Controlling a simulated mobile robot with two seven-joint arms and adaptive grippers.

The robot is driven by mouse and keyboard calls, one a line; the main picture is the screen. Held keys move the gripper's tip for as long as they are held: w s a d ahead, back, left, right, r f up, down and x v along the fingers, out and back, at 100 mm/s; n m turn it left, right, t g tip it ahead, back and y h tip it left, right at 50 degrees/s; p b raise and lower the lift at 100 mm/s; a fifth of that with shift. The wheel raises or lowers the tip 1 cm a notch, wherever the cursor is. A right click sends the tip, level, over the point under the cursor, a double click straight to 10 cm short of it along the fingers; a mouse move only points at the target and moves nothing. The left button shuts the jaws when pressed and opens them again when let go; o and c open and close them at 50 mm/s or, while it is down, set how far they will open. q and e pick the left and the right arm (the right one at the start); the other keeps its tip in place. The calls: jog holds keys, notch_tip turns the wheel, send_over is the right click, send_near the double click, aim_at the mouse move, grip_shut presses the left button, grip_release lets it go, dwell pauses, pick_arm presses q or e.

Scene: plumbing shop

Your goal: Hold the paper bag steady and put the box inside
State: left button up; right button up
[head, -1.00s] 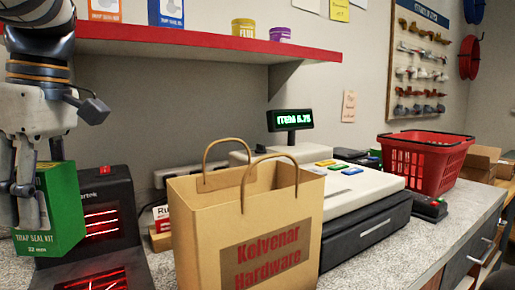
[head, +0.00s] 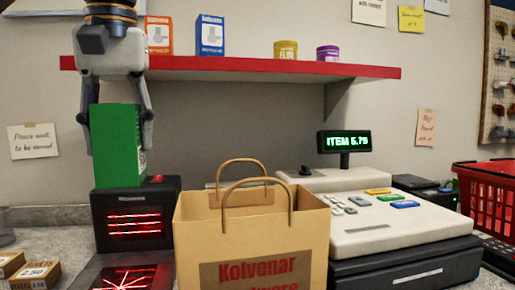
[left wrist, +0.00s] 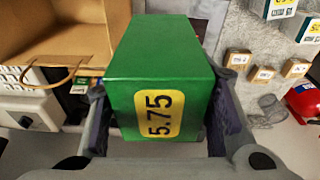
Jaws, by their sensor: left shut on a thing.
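The green box (head: 116,130) hangs upright in my left gripper (head: 116,143), which is shut on its two sides. It is just above and behind the black scanner (head: 112,203) with red glowing lines. In the left wrist view the green box (left wrist: 160,50) shows a yellow "5.75" label between the fingers. The brown paper bag (head: 200,240) stands upright on the counter, right of the box, with its handles up and its top open. The bag (left wrist: 85,40) also shows at the upper left of the wrist view. No gripper touches the bag. My right gripper is not in view.
A cash register (head: 400,225) with a lit display (head: 344,141) stands right of the bag. A red basket (head: 490,195) is at the far right. A red-edged shelf (head: 250,67) with goods runs above. Small boxes (head: 35,275) lie at the lower left.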

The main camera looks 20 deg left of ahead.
pick_arm(q)
jog(key=shift+d+r, duration=0.1)
jog(key=shift+r, duration=0.05)
jog(key=shift+w+d, duration=0.1)
jog(key=shift+d, duration=0.05)
jog(key=w+d+f, duration=0.2)
jog(key=w+d, duration=0.5)
jog(key=d, duration=0.4)
jog(key=shift+w, duration=0.15)
jog(key=shift+f, duration=0.1)
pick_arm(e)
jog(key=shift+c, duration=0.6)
